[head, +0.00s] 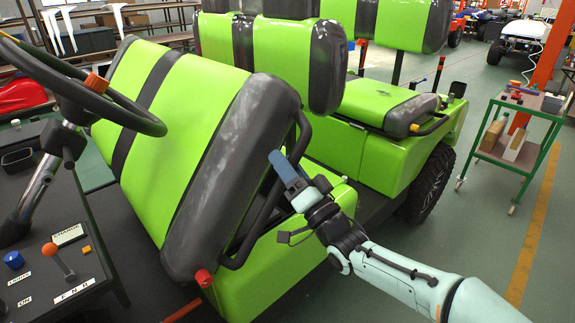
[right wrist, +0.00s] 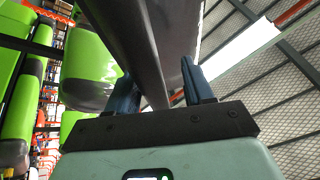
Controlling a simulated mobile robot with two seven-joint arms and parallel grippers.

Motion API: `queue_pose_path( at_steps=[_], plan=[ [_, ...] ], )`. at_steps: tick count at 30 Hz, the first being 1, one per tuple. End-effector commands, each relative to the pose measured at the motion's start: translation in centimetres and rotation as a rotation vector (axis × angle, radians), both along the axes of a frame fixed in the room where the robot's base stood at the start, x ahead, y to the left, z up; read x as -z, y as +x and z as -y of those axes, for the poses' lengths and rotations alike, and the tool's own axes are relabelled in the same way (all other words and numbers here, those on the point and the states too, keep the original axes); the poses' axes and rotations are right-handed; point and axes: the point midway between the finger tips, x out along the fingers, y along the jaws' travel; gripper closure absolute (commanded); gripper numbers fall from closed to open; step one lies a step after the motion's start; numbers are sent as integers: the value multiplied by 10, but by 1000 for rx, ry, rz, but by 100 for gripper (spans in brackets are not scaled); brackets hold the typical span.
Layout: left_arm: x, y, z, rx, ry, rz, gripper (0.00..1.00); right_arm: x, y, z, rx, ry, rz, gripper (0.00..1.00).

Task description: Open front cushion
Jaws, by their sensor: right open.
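The front cushion (head: 190,130) is green with dark stripes and a black side edge. It stands steeply tilted above the green seat base (head: 270,270), with a gap along its side. My right gripper (head: 282,165) is at the cushion's right side, by a black bar (head: 262,225). In the right wrist view, its two blue fingers (right wrist: 160,90) are apart, with a dark edge running between them. I cannot tell whether the fingers touch it. My left gripper is not in view.
The steering wheel (head: 75,80) and the dashboard (head: 60,262) are on the left. A rear seat (head: 372,105) stands behind the front one. A green trolley (head: 515,135) stands at the right. The floor (head: 480,215) between trolley and cart is clear.

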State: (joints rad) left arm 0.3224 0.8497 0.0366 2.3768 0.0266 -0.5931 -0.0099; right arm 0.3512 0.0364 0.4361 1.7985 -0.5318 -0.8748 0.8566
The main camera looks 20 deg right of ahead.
Motion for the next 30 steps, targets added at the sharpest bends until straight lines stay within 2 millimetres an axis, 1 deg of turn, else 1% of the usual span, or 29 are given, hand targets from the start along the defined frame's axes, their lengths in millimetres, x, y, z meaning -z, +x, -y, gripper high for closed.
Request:
queue_pose_path(
  at_steps=[4, 8, 11, 18, 21, 25, 30],
  plan=[
    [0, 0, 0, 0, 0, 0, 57, 3, -3, 2, 1, 0, -3, 48],
    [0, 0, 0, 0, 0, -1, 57, 9, -16, 6, 3, -2, -3, 48],
    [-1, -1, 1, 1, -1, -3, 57, 17, -34, 11, 4, -2, -5, 48],
    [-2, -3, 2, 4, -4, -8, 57, 39, -82, 24, 3, 0, -3, 48],
    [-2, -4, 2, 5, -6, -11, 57, 46, -97, 28, 1, 0, -1, 48],
    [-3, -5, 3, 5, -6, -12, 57, 52, -111, 32, 0, -1, 0, 48],
    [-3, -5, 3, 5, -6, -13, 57, 55, -117, 34, 0, 0, 0, 48]
  ],
)
